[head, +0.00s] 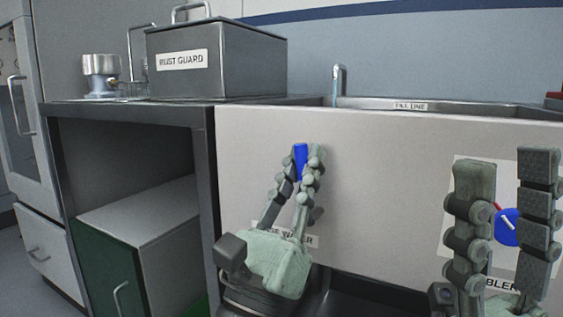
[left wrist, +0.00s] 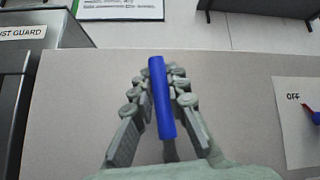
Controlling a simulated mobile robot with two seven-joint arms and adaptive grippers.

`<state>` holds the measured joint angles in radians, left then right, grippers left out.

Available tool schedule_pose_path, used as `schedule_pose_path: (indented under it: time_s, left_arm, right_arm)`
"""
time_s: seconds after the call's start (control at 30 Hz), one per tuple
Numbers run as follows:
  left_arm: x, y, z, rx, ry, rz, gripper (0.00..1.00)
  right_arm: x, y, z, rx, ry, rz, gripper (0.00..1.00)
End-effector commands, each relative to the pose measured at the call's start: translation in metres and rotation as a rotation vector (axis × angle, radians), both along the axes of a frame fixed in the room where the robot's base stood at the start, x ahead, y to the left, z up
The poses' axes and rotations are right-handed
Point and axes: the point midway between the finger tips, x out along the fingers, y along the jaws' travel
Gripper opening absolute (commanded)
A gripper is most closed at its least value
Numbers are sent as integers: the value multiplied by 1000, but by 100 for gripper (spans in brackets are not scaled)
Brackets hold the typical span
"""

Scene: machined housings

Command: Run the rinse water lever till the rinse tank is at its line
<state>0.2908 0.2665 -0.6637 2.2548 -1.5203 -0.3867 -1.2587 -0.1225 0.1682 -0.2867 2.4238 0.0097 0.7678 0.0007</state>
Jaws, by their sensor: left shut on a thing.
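My left gripper (head: 308,150) is shut on the blue rinse water lever (head: 300,158), which points upward on the pale front panel. In the left wrist view the lever (left wrist: 161,98) stands between the fingers (left wrist: 162,75). A label (head: 308,241) below it, partly hidden by the hand, reads "...SE WATER". The rinse tank (head: 470,108) is set into the counter and has a "FILL LINE" label (head: 410,106); its water level is not visible. A tap (head: 340,75) stands over its left end, with a thin pale streak below the spout. My right gripper (head: 508,165) is open.
A grey "RUST GUARD" tank (head: 240,60) and a metal cup (head: 101,72) stand on the counter at left.

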Motion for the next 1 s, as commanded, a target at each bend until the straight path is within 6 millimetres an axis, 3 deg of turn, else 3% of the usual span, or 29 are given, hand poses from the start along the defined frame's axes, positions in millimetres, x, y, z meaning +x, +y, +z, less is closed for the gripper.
schedule_pose_path:
  time_s: [0.23, 0.67, 0.7, 0.83, 1.0]
  left_arm:
    - [-3, -11, 0, 54, -22, -1, 0]
    - [-3, -12, 0, 62, -25, 0, 0]
    - [-4, -12, 0, 62, -25, 0, 16]
    - [-4, -12, 0, 61, -24, -1, 33]
    - [-4, -12, 0, 61, -24, 0, 36]
  right_arm:
    - [1, 0, -1, 6, 11, 0, 40]
    - [2, 0, -2, 7, 17, 1, 40]
    - [2, 0, -2, 8, 16, 1, 40]
    - [2, 0, -1, 9, 14, 1, 40]
    - [1, 0, 0, 9, 9, 1, 40]
